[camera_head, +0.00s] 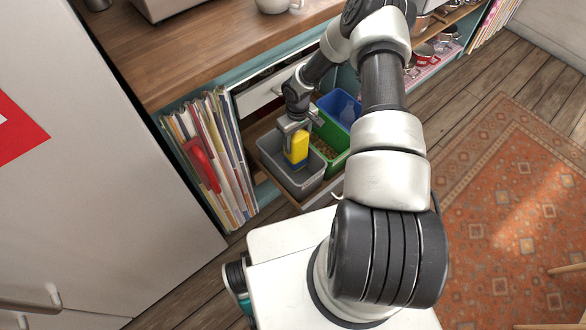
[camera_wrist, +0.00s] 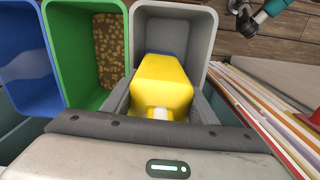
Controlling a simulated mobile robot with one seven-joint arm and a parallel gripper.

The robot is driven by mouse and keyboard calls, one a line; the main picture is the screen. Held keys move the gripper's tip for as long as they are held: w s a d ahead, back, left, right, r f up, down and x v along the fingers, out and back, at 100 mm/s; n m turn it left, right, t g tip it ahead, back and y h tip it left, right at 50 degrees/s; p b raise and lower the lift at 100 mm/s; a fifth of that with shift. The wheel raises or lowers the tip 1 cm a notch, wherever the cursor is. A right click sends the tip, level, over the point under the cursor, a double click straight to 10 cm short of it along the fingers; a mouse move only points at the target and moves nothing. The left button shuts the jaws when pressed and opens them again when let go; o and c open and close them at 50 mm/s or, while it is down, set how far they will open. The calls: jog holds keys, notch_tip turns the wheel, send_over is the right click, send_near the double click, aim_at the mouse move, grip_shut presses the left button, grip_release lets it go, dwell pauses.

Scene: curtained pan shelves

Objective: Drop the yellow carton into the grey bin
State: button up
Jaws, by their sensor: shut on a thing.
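The yellow carton (camera_head: 297,146) has a blue lower part and a white cap. My gripper (camera_head: 291,125) is shut on it and holds it over the grey bin (camera_head: 266,147). In the wrist view my gripper (camera_wrist: 158,105) has a finger on each side of the carton (camera_wrist: 163,82), with the cap towards me. The grey bin (camera_wrist: 205,35) lies beyond and below the carton. The carton hides much of the bin's inside, and I cannot tell how far its lower end reaches into the bin.
A green bin (camera_wrist: 66,50) with brown bits and a blue bin (camera_wrist: 22,95) with something clear stand beside the grey bin. A wooden counter (camera_head: 190,60) overhangs behind.

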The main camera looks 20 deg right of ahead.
jog(key=shift+f, duration=0.7)
jog(key=o, duration=1.1)
notch_tip(320, 180, up, 17)
jog(key=shift+r+p, duration=0.2)
jog(key=shift+p, duration=1)
